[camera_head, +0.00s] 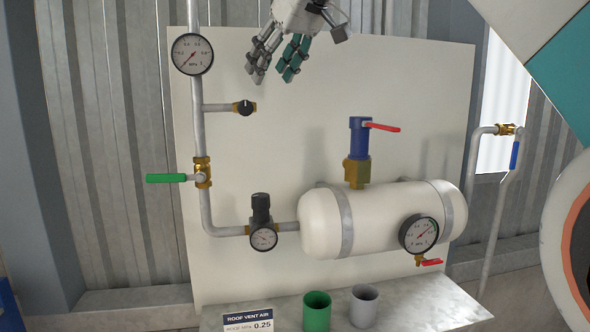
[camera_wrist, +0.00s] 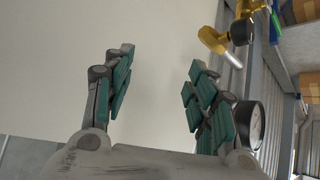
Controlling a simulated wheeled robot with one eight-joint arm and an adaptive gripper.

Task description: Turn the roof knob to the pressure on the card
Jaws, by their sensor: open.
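A card (camera_head: 248,321) on the ledge reads "ROOF VENT AIR" and 0.25. A tall black knob (camera_head: 261,203) tops a regulator with a small round gauge (camera_head: 264,238) on the lower pipe; the gauge is too small to read. A smaller black knob (camera_head: 246,107) sits on the brass fitting of the upper side branch. I cannot tell from labels which knob is the roof one. My gripper (camera_head: 274,76) is open and empty, above and right of the smaller knob, apart from both. In the wrist view my open gripper (camera_wrist: 160,65) shows pale panel between its fingers.
A large gauge (camera_head: 192,54) tops the left pipe, with a green lever (camera_head: 166,178) below. A white tank (camera_head: 380,220) carries a gauge (camera_head: 419,234) and a blue valve with red lever (camera_head: 382,127). Green (camera_head: 316,312) and grey (camera_head: 363,306) cups stand on the ledge.

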